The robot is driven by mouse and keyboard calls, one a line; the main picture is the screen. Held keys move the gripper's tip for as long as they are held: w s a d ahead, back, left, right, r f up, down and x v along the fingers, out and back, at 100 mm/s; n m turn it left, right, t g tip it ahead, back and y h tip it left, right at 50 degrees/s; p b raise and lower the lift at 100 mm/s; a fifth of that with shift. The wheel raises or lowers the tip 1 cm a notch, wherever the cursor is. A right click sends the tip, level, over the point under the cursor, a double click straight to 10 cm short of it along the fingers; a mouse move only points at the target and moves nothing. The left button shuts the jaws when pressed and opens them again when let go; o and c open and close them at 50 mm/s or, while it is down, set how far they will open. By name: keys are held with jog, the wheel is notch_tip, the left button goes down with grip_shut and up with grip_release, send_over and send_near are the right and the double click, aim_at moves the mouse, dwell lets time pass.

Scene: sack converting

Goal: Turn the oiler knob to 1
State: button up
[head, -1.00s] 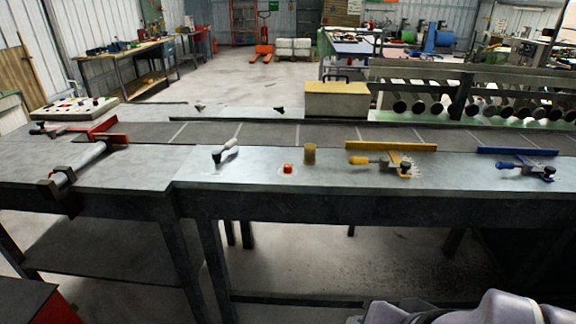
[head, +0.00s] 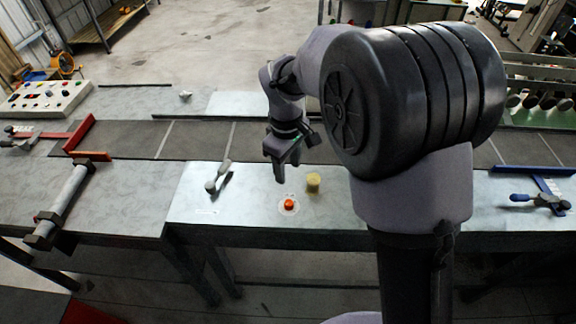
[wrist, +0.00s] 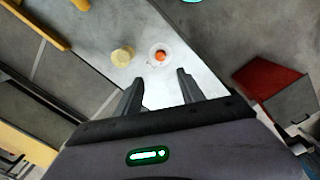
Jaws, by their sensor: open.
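A small orange-red knob (head: 288,204) sits on a pale round plate on the metal bench top. It also shows in the wrist view (wrist: 160,56), just beyond the fingertips; no mark on the plate is readable. A short yellow cylinder (head: 313,182) stands close beside it, and in the wrist view it lies left of the knob (wrist: 122,56). I cannot read which setting the knob is at. My gripper (head: 281,172) hangs above the bench near the knob, pointing down, with nothing between its fingers. In the wrist view my gripper (wrist: 158,82) has its fingers apart.
A grey-handled lever (head: 219,177) stands left of the knob. A red bracket (head: 83,135) and a control box with buttons (head: 45,97) are farther left. A blue guide with a handle (head: 537,200) is at the right. The dark belt (head: 195,142) runs behind. My arm hides the bench's middle right.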

aim_at(289, 203)
jog(key=f+b, duration=0.1)
jog(key=f, duration=0.6)
jog(key=f+b, duration=0.2)
jog(key=f, duration=0.6)
jog(key=shift+w+d+f, duration=0.15)
jog(key=shift+d+f, duration=0.05)
jog(key=shift+f, duration=0.1)
grip_shut()
